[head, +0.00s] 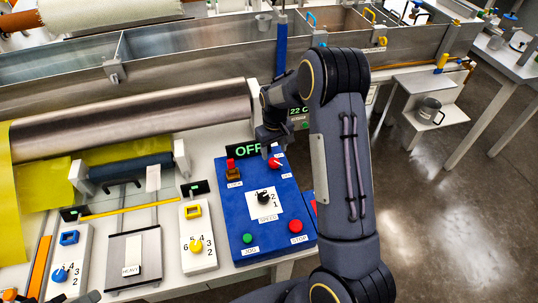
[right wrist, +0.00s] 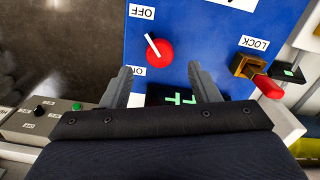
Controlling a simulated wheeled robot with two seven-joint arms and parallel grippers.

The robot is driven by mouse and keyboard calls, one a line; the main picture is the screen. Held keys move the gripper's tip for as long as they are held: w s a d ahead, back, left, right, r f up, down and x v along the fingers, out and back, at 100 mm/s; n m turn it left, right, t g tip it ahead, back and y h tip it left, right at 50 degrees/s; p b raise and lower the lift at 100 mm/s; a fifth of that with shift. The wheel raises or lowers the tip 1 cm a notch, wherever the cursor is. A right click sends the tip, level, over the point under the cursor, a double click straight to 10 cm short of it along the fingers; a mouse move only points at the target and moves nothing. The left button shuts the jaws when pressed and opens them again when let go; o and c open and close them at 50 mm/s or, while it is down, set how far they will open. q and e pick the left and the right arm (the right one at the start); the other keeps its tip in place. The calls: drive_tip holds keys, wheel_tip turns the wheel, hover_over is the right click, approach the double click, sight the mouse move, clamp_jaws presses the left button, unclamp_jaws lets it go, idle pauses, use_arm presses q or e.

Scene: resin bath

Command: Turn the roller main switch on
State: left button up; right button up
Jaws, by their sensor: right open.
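The blue control panel (head: 283,247) bears a red rotary switch (head: 274,162) near its top right, with a dark display (head: 245,151) reading OFF behind it. In the right wrist view the red switch (right wrist: 159,52) shows a white pointer aimed toward the OFF label (right wrist: 142,12); the ON label (right wrist: 138,72) lies beside it. My right gripper (head: 271,147) is over the top of the panel. In the wrist view its two fingers (right wrist: 160,69) are open, one on each side of the near part of the switch, with nothing held. I do not see my left gripper.
A red LOCK lever (head: 232,165) stands left of the switch. A black SPEED knob (head: 264,198), a green JOG button (head: 247,238) and a red STOP button (head: 296,226) are lower on the panel. A metal roller (head: 130,112) lies behind to the left.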

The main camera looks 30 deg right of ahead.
sight(274, 161)
drive_tip(key=shift+f+p, duration=0.45)
drive_tip(key=shift+f, duration=2.3)
drive_tip(key=c, duration=1)
drive_tip(key=shift+o, duration=0.2)
